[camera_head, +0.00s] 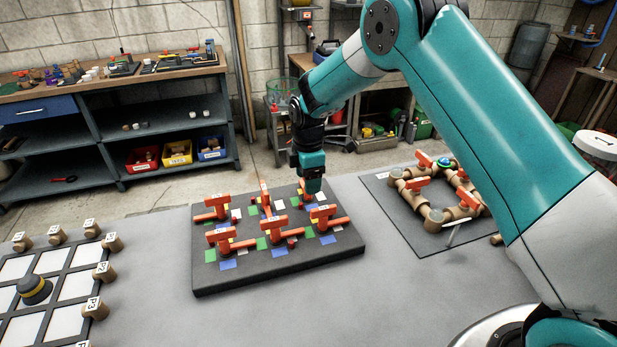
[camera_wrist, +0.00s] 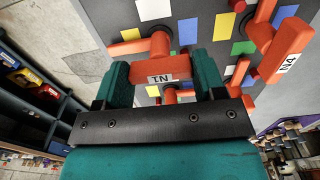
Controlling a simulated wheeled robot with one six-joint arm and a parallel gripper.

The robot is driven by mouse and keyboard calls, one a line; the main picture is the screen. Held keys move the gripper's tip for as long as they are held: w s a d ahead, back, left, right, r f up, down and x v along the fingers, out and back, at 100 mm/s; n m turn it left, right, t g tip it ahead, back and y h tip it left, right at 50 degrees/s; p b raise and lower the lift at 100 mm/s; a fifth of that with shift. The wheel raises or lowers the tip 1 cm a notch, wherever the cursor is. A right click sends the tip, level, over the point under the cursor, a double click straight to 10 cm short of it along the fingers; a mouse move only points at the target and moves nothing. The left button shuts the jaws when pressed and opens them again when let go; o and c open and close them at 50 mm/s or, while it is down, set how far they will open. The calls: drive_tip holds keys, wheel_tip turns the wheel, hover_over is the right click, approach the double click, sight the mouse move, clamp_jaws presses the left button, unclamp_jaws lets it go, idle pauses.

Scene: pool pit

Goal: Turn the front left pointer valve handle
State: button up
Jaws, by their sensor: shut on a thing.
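Several orange pointer valve handles stand on a dark square board with coloured patches (camera_head: 280,278). The front left handle in the head view (camera_head: 220,235) stands apart from my gripper. My gripper (camera_head: 312,186) points down at the board's back right corner. In the wrist view, my gripper (camera_wrist: 163,76) is shut on an orange handle (camera_wrist: 150,68) labelled N1, seen upside down, with one finger on each side. In the head view my gripper hides most of that handle. A handle labelled N4 (camera_wrist: 283,57) is just right of the fingers in the wrist view.
Neighbouring handles, including the front right one (camera_head: 322,212), stand close to my gripper. A pipe loop with orange valves (camera_head: 437,187) lies on the right. A white-celled grid panel (camera_head: 48,265) with labelled knobs is at the left. A shelf bench (camera_head: 100,75) stands behind.

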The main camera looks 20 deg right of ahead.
drive_tip(key=o, duration=0.9)
drive_tip(key=shift+r, duration=0.1)
wheel_tip(320, 180, up, 17)
drive_tip(key=shift+r+b, duration=0.15)
drive_tip(key=shift+b, duration=0.95)
